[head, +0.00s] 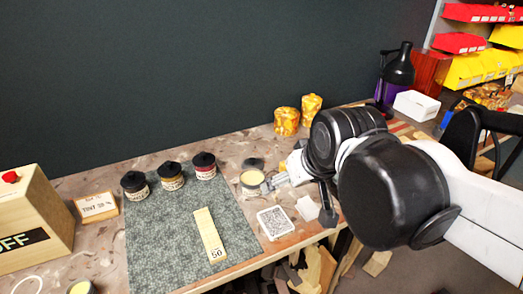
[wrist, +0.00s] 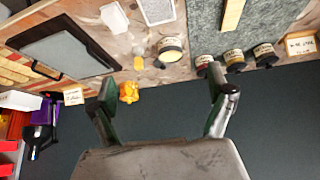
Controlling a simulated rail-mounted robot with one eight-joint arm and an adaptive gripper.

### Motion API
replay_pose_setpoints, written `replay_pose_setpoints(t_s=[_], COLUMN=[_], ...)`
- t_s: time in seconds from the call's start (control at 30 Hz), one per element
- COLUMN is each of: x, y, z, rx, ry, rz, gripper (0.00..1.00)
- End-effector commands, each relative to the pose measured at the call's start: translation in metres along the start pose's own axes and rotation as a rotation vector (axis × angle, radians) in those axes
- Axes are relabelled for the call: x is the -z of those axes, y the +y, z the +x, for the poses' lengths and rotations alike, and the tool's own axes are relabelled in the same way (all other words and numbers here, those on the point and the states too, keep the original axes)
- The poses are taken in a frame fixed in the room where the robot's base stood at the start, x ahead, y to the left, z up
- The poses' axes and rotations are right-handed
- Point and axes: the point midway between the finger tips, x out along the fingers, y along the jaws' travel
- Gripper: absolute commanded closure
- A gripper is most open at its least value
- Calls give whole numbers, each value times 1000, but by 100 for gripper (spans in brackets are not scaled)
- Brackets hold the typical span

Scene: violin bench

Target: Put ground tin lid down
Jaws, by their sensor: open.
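The open ground tin (head: 251,178) stands on the bench just right of the grey mat, its pale cream contents showing. It also shows in the wrist view (wrist: 171,50). In the wrist view a small dark patch beside the tin (wrist: 158,64) may be the same piece. My gripper (head: 276,181) is just right of the tin in the head view. In the wrist view its two fingers (wrist: 166,92) are spread wide with nothing between them.
Several black-lidded jars (head: 170,176) stand along the back of the grey mat (head: 165,238), with a wooden strip (head: 209,234) in front. Amber pots (head: 287,121) stand behind my arm.

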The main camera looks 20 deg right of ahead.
Motion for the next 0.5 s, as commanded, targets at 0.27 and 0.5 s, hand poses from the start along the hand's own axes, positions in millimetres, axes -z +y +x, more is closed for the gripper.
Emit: replay_pose_setpoints(t_s=[0.27, 0.5], x=[-40, -44], y=[-2, -2], z=[-9, -10], rx=[-15, -17], ry=[33, 37], rz=[43, 49], gripper=[14, 14])
